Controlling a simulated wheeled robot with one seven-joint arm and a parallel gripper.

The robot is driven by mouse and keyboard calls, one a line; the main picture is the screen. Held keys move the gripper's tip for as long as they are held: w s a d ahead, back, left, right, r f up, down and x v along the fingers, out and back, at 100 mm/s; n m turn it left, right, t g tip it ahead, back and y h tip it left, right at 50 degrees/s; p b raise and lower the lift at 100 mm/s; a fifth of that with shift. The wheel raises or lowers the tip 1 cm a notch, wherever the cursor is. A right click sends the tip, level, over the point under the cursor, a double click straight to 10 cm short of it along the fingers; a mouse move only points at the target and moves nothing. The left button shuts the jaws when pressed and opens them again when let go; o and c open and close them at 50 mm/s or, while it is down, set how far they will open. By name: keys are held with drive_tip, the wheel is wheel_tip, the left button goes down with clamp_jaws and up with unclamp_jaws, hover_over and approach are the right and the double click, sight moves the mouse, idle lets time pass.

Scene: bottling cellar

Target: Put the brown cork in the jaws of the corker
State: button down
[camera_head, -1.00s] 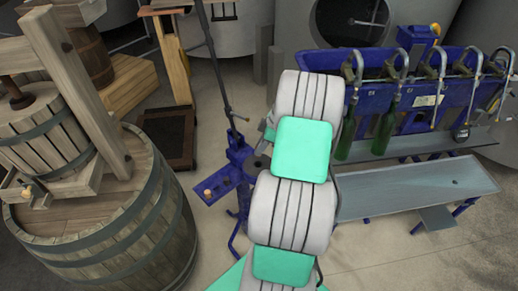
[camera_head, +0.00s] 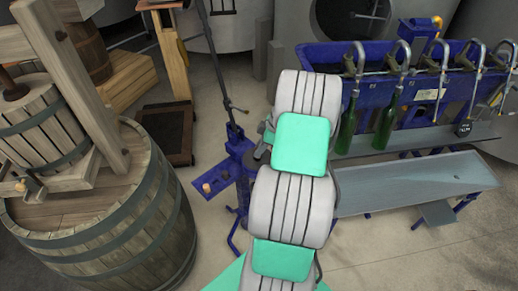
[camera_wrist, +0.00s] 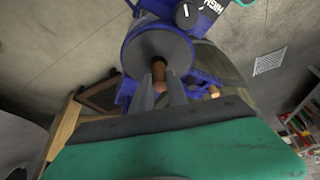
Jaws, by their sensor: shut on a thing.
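The brown cork (camera_wrist: 158,72) is held upright between the two grey fingertips of my gripper (camera_wrist: 160,88) in the wrist view. The blue corker (camera_head: 238,150) stands left of my arm in the head view. In the wrist view its round grey part (camera_wrist: 145,42), with a dark centre, lies just beyond the cork. I cannot tell whether the cork touches it. The corker's jaws cannot be made out clearly. In the head view my arm hides most of my gripper and the held cork.
A blue side tray (camera_head: 228,183) on the corker carries another cork (camera_head: 207,188), also in the wrist view (camera_wrist: 214,91). A large barrel (camera_head: 130,225) stands left. A blue bottle filler (camera_head: 425,100) with green bottles (camera_head: 386,125) and a metal bench (camera_head: 420,185) are right.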

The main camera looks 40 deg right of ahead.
drive_tip(key=shift+w+f+b, duration=0.1)
drive_tip(key=shift+f+b, duration=0.9)
drive_tip(key=shift+f, duration=0.15)
drive_tip(key=c, duration=1.2)
unclamp_jaws()
drive_tip(key=shift+c, duration=0.2)
drive_tip(key=shift+r, duration=0.1)
drive_tip(key=b+v, duration=0.1)
drive_tip(key=v, duration=0.6)
drive_tip(key=shift+r, duration=0.3)
drive_tip(key=shift+d, duration=0.1)
